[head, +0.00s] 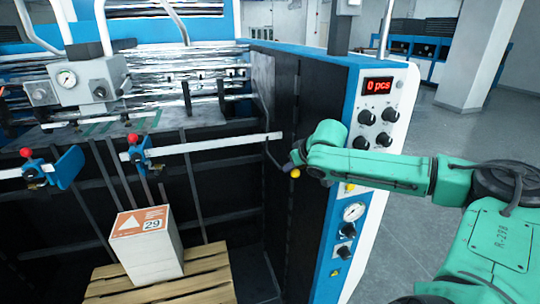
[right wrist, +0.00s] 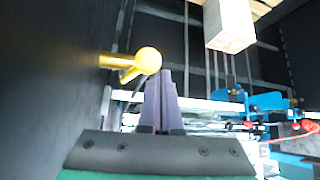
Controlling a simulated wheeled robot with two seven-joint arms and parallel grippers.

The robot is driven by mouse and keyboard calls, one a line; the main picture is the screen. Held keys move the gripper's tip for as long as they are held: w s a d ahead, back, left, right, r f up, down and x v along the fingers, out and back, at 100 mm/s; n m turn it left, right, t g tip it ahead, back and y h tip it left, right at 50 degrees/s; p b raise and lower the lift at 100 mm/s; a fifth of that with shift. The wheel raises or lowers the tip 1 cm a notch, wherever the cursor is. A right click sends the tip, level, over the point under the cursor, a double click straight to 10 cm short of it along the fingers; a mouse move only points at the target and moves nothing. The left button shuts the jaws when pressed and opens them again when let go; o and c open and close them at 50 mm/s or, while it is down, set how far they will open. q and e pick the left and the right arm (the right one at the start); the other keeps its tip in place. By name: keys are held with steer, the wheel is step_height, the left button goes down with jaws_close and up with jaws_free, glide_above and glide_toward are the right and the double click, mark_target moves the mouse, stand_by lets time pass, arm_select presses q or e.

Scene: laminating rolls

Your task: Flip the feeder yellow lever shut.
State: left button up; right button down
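The yellow lever shows in the right wrist view as a rod with a round knob (right wrist: 148,60), sticking out from a dark wall at the left. In the head view its yellow ball (head: 295,173) shows at the dark inner side of the feeder, just below my right gripper's tip. My right gripper (head: 293,160) reaches in from the right past the control panel. In the right wrist view its fingers (right wrist: 161,100) are together with nothing between them, close beside the knob. I cannot tell whether they touch it. My left gripper is not in view.
The blue-edged panel (head: 378,110) with a "0 pcs" display and knobs stands beside my right arm. A paper stack (head: 150,255) marked 29 sits on a wooden pallet (head: 205,285). A white bar (head: 210,146) with blue, red-knobbed clamps crosses the feeder.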

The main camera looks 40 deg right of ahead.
steer(key=shift+s+f, duration=0.1)
steer(key=shift+s, duration=0.05)
stand_by(0.5)
steer(key=b+v, duration=0.2)
steer(key=v, duration=1.2)
steer(key=shift+s+r, duration=0.2)
steer(key=shift+r, duration=0.15)
